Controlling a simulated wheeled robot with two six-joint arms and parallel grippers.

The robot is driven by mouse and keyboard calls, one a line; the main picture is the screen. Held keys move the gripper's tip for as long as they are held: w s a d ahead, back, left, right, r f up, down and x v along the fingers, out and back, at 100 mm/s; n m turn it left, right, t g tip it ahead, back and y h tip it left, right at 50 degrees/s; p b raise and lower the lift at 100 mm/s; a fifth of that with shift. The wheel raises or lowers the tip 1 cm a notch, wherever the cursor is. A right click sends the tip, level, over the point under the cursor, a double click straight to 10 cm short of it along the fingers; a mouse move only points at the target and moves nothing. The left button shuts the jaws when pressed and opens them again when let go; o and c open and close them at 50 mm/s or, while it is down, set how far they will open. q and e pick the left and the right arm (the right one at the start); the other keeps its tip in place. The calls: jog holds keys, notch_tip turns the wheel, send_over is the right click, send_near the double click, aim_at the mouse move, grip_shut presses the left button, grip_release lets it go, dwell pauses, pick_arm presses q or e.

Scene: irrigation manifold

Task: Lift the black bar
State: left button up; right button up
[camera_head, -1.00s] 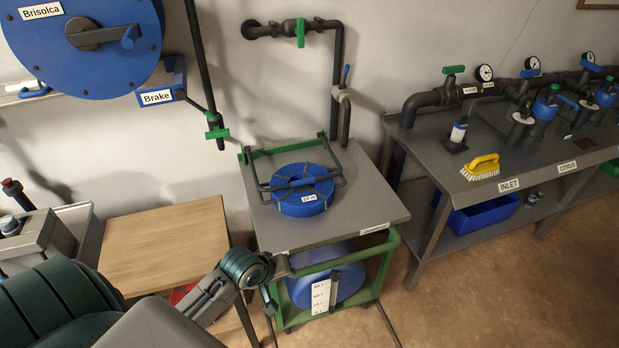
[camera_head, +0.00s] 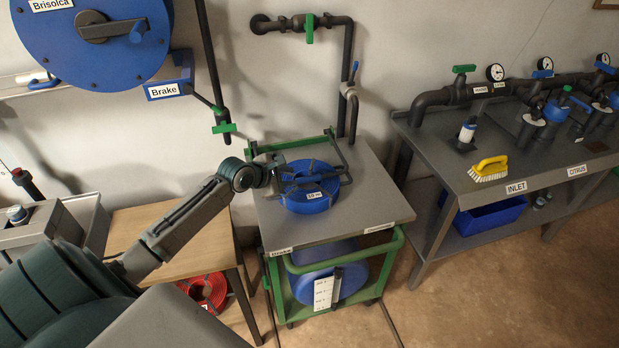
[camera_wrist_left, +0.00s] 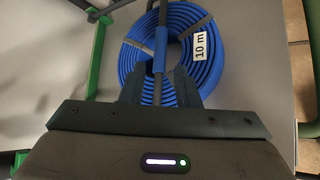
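The black bar (camera_head: 345,166) is a bent frame hinged at the green rail behind the cart top. Its crosspiece, with a blue sleeve (camera_wrist_left: 161,48), lies over a blue hose coil (camera_head: 308,201) labelled "10 m". My left gripper (camera_head: 280,178) is at the left part of the crosspiece, over the coil's left edge. In the left wrist view, its two fingers (camera_wrist_left: 158,82) stand apart on either side of the crosspiece, just short of the sleeve. I see gaps beside the bar, so the gripper looks open. My right gripper is not in view.
The coil sits on a grey cart top (camera_head: 370,213) with free room at the front right. A wooden table (camera_head: 205,245) stands left. The bench (camera_head: 520,172) with a brush (camera_head: 489,169) is at right. A pipe with valve (camera_head: 349,92) rises behind.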

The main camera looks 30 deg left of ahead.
aim_at(311, 178)
pick_arm(q)
jog(key=x, duration=1)
jog(key=shift+w+d+f, duration=0.1)
jog(key=shift+w+f, duration=0.1)
jog(key=shift+c, duration=0.4)
grip_shut()
